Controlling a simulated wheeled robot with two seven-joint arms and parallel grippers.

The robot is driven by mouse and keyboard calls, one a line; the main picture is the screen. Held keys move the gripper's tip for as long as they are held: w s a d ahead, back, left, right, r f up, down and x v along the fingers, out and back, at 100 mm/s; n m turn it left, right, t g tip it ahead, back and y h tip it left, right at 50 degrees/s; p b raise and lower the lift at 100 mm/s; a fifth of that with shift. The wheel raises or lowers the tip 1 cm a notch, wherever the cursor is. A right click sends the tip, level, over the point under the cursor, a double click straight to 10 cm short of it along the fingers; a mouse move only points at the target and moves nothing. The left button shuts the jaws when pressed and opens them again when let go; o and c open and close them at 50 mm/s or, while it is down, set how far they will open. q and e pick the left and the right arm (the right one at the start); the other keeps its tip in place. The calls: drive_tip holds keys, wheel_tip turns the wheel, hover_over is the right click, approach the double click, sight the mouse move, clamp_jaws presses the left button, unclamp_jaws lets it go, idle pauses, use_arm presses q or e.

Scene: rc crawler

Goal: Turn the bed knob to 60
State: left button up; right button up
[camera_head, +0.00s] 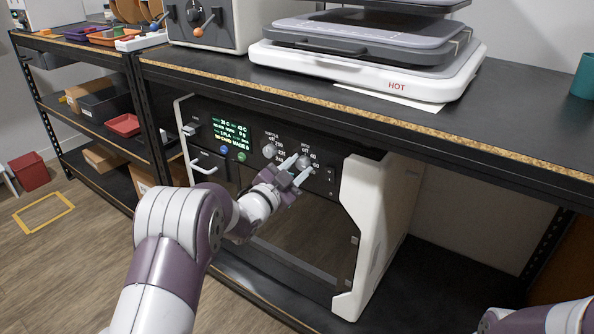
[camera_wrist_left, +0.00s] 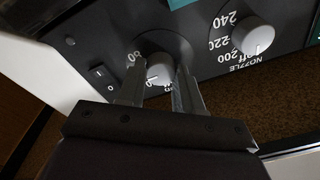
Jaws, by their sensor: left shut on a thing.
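The bed knob (camera_wrist_left: 160,68) is a pale round dial on the dark control panel of the printer (camera_head: 374,230). In the wrist view a short white mark shows near its lower left edge; I cannot tell exactly which number it points to. My left gripper (camera_head: 297,171) is at the panel, its two fingers on either side of the bed knob; it also shows in the wrist view (camera_wrist_left: 161,90), shut on the knob. The fingers hide part of the dial's labels. My right arm shows at the lower right, but its gripper is out of view.
The nozzle knob (camera_head: 269,151) sits beside the bed knob, close to my fingers. A lit display (camera_head: 230,131) and small buttons are at the panel's left. A rocker switch (camera_wrist_left: 103,76) is near the bed knob. The bench edge (camera_head: 330,109) overhangs the printer.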

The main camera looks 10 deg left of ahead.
idle(0.4)
use_arm(q)
drive_tip(key=o, duration=1)
drive_tip(key=shift+o, duration=0.2)
drive_tip(key=p+v, duration=0.3)
drive_tip(key=v, duration=0.9)
drive_tip(key=shift+s+p, duration=0.3)
drive_tip(key=shift+s, duration=0.05)
drive_tip(key=shift+a+f, duration=0.15)
